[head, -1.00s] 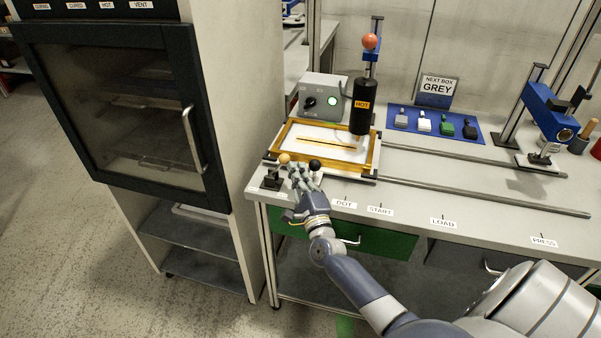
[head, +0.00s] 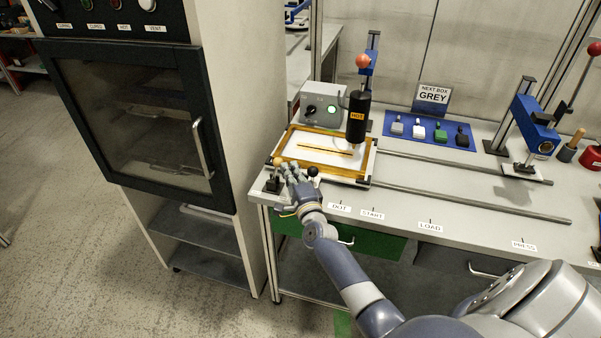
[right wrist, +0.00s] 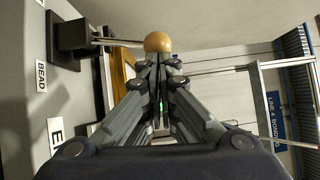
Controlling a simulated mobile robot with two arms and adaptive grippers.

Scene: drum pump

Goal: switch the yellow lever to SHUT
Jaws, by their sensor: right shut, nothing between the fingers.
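The yellow lever has a tan-yellow ball knob (head: 277,161) on a rod above a black base (head: 272,185), at the front left corner of the bench. In the right wrist view, the knob (right wrist: 158,42) is just beyond my fingertips, and its rod runs left to the black base (right wrist: 75,40). My right gripper (head: 287,167) is shut and empty, its tips at the right side of the knob, touching or nearly so. In the right wrist view the closed fingertips (right wrist: 160,62) point at the knob. My left gripper is out of view.
A black-knobbed lever (head: 312,172) stands close right of my gripper. Behind are a yellow-framed tray (head: 368,160), a black HOT cylinder (head: 357,118) and a grey control box (head: 321,104). A tall oven cabinet (head: 240,150) stands left. The bench's front right is mostly clear.

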